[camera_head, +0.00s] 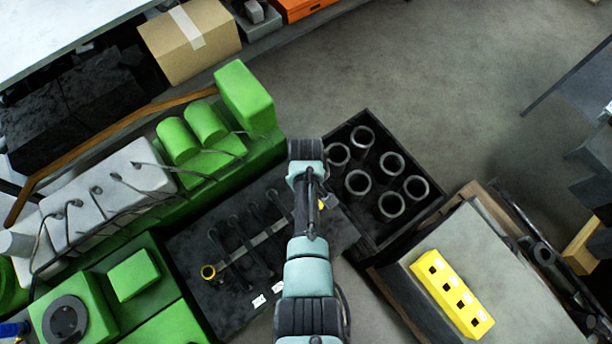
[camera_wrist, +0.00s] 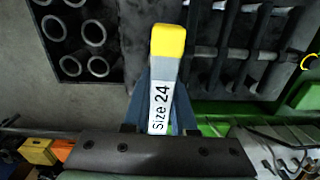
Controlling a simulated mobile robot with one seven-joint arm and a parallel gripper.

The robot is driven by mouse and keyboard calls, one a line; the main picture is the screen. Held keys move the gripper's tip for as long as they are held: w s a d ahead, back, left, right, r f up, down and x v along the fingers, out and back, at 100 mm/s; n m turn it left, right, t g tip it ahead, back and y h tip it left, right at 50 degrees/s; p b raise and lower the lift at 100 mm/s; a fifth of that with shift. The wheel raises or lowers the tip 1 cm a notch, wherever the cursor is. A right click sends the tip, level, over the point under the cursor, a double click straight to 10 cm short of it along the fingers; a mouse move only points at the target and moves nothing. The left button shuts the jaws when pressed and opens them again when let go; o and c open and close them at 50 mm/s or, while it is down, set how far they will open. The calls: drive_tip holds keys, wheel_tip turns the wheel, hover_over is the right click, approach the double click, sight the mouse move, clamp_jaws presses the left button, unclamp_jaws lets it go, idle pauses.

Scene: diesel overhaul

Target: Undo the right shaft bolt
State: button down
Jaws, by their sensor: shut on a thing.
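My gripper (camera_wrist: 162,112) is shut on a size 24 tool (camera_wrist: 161,85), a grey bar with a yellow end and a "Size 24" label. In the head view my gripper (camera_head: 318,198) is over the right edge of the dark engine block (camera_head: 195,250), and a bit of the tool's yellow shows beside it. A shaft (camera_head: 250,246) crosses the block; it also shows in the wrist view (camera_wrist: 206,52). The tool's yellow end overlaps the shaft's near end in the wrist view. The right shaft bolt is hidden there; I cannot tell whether the tool touches it.
A yellow ring (camera_head: 208,272) marks the shaft's left end. A dark crate (camera_head: 436,203) with several cylinder sleeves stands to the right. A yellow block (camera_head: 452,294) with square holes lies on a grey-topped bench (camera_head: 520,290). Green engine parts (camera_head: 245,95) rise to the left.

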drive_tip(key=m, duration=0.8)
drive_tip(key=shift+m, duration=0.4)
drive_tip(key=m, duration=0.8)
drive_tip(key=shift+m, duration=0.3)
